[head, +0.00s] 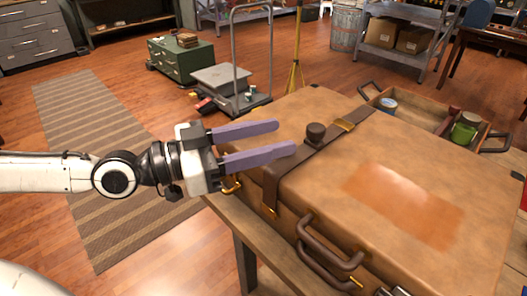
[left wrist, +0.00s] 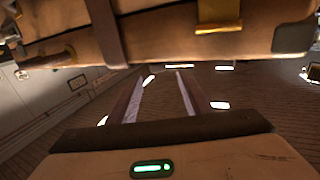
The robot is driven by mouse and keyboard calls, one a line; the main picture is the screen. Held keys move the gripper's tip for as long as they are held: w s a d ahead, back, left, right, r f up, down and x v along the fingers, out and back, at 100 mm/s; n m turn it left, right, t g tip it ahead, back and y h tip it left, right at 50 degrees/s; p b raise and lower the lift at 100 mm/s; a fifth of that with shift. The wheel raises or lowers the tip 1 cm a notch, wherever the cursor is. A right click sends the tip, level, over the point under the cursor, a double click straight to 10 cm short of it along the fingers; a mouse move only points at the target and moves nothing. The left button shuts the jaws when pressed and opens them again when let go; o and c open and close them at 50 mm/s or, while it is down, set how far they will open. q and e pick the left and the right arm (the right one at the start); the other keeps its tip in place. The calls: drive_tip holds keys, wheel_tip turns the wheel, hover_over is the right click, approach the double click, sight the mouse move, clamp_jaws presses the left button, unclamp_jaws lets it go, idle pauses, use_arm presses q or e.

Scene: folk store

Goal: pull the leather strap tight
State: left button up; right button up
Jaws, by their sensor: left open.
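A brown leather strap (head: 270,192) runs across the lid of a tan suitcase (head: 405,200) and hangs down its front side. In the left wrist view the suitcase's strap (left wrist: 105,32) and a brass fitting (left wrist: 218,14) are at the top. My right gripper is not in view.
The suitcase lies on a wooden table (head: 245,255). An open wooden tray (head: 415,116) with a green jar (head: 465,128) and a tin (head: 385,104) is behind it. A dark handle (head: 330,252) is on its front. A trolley (head: 240,95) stands beyond; striped rug (head: 105,150) lies left.

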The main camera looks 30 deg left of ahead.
use_arm(q)
drive_tip(key=shift+s+a, duration=0.25)
drive_tip(key=shift+s, duration=0.15)
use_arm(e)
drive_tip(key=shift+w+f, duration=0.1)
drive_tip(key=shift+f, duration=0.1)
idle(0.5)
